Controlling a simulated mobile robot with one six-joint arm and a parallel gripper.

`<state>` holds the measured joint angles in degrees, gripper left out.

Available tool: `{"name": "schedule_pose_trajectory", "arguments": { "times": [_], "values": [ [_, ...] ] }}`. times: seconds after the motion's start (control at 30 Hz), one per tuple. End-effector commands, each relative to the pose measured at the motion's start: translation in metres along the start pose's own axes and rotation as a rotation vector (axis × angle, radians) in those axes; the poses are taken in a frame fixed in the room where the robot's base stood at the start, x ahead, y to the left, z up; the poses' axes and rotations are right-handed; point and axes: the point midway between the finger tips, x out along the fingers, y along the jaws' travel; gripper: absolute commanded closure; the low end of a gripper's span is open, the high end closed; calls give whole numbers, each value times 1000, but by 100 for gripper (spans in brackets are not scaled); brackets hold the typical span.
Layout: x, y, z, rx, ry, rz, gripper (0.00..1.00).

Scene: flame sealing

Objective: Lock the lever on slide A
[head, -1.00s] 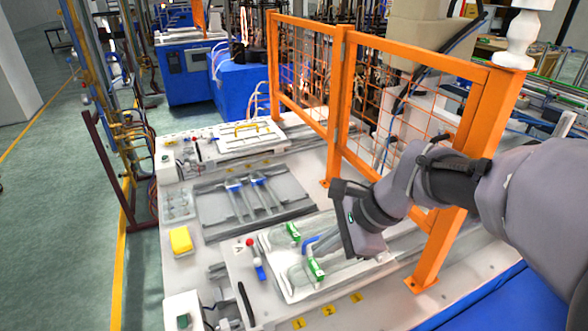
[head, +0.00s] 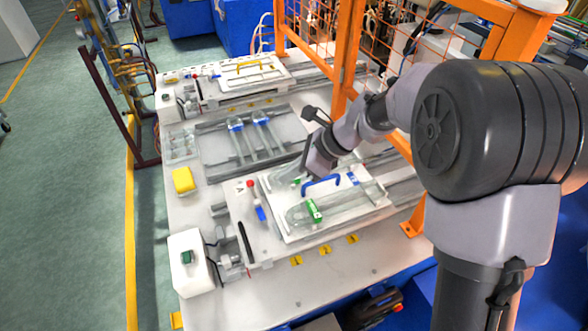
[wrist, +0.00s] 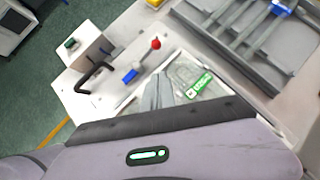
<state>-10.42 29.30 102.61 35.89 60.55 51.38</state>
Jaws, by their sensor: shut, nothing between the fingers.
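Slide A is the near slide, with a small "A" label beside its lever. Its white plate (head: 290,234) carries clear bags with green labels (head: 314,211) and a blue handle (head: 321,184). The lever has a red knob (head: 250,184) and a blue part (head: 260,213). In the wrist view the red knob (wrist: 155,44) stands up to the right of the blue part (wrist: 130,75). My gripper (head: 308,174) is over the far side of the plate, apart from the lever. Its grey fingers (wrist: 158,92) are together and empty.
A black handle (head: 245,243) and a white box with a green button (head: 190,262) stand in front of and left of the lever. A yellow block (head: 183,181) lies left. A middle fixture and another slide are farther back. An orange mesh fence (head: 345,60) stands behind.

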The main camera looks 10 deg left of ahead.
Motion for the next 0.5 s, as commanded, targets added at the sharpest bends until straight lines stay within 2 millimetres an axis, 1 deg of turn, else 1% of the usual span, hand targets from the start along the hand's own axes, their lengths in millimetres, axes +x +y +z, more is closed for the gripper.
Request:
{"name": "schedule_pose_trajectory", "arguments": {
  "times": [0.03,0.2,0.3,0.4,0.5],
  "values": [
    [13,1,-2,0,0,3,100],
    [48,1,0,-1,0,3,100],
    [59,0,13,-2,0,0,100],
    [67,0,21,-2,0,1,100],
    [71,0,24,0,0,0,100]
  ]
}}
